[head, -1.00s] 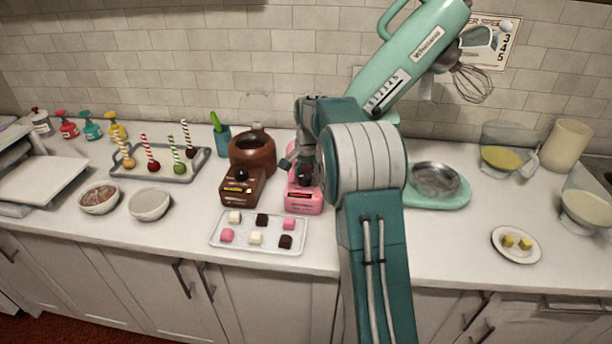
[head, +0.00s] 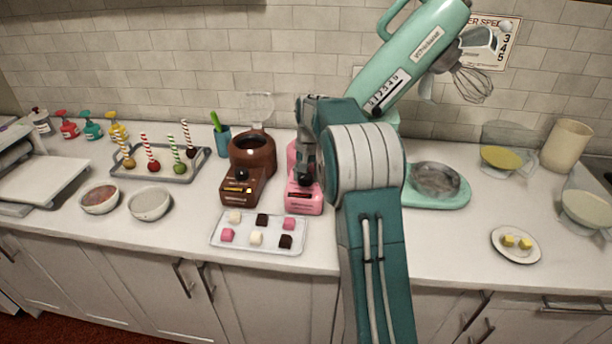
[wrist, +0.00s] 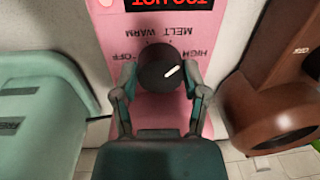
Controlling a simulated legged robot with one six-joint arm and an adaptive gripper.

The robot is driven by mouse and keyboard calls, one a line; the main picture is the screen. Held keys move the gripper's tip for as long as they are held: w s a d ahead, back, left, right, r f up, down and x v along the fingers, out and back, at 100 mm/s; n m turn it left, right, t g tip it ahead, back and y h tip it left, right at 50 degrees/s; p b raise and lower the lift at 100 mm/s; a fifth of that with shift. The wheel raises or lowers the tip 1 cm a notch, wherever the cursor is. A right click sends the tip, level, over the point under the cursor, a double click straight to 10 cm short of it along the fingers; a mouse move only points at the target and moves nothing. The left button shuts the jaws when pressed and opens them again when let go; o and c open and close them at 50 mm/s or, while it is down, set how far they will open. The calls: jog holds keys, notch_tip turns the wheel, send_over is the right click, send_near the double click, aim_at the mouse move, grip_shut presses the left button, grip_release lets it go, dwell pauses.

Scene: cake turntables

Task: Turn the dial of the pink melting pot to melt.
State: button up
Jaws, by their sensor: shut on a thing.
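The pink melting pot (head: 303,206) stands on the counter, partly hidden behind my arm in the head view. Its pink front panel (wrist: 165,20) fills the middle of the wrist view, with a red-lit display at the top and upside-down labels including MELT, WARM, HIGH and OFF. The round black dial (wrist: 157,66) has a white pointer mark aimed right and slightly up in that view; I cannot tell exactly which label it meets. My gripper (wrist: 161,78) is shut on the dial, one finger on each side. In the head view my gripper (head: 303,176) is at the pot's front.
A brown melting pot (head: 240,190) stands close on the left; it also shows in the wrist view (wrist: 275,110). A tray of coloured cubes (head: 258,246) lies in front. The mint stand mixer (head: 440,198) is on the right, behind my arm.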

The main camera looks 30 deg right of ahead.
aim_at(309, 174)
jog(key=shift+f+n, duration=0.15)
jog(key=shift+n, duration=1.85)
jog(key=o, duration=1.1)
jog(key=shift+w, duration=0.1)
jog(key=shift+o, duration=0.2)
notch_tip(309, 174, up, 12)
jog(key=shift+d, duration=0.4)
